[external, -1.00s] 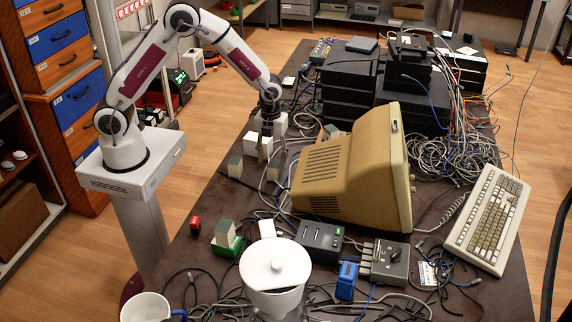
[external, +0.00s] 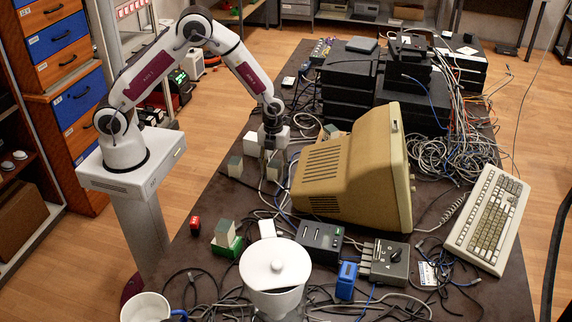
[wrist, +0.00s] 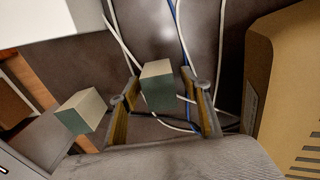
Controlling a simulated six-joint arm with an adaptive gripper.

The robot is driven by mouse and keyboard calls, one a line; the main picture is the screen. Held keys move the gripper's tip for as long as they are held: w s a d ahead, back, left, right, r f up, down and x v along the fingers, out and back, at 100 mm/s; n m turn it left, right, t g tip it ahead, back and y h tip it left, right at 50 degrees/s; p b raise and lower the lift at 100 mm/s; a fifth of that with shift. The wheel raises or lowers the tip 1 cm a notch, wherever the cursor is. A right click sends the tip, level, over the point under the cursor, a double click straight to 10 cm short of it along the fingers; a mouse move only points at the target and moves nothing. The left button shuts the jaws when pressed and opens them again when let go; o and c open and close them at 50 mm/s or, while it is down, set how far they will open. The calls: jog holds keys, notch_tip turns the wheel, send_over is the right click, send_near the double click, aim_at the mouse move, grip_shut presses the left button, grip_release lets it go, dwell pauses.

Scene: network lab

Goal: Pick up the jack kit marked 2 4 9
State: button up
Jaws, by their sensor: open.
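Two small blocks with pale tops and grey-green sides stand close together on the dark table; no marking is legible, so I cannot tell which is 2 4 9. Contact is not visible.
The beige monitor (external: 352,170) stands close to the right of my gripper. Cables run over the table around the blocks. Another pale block (external: 224,233) sits on a green piece nearer the front, by a white pitcher (external: 275,267).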

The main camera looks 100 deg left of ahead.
aim_at(274, 163)
dwell(0.3)
jog(key=c, duration=1.2)
jog(key=shift+c, duration=0.2)
jog(key=shift+r, duration=0.15)
jog(key=shift+r, duration=4.9)
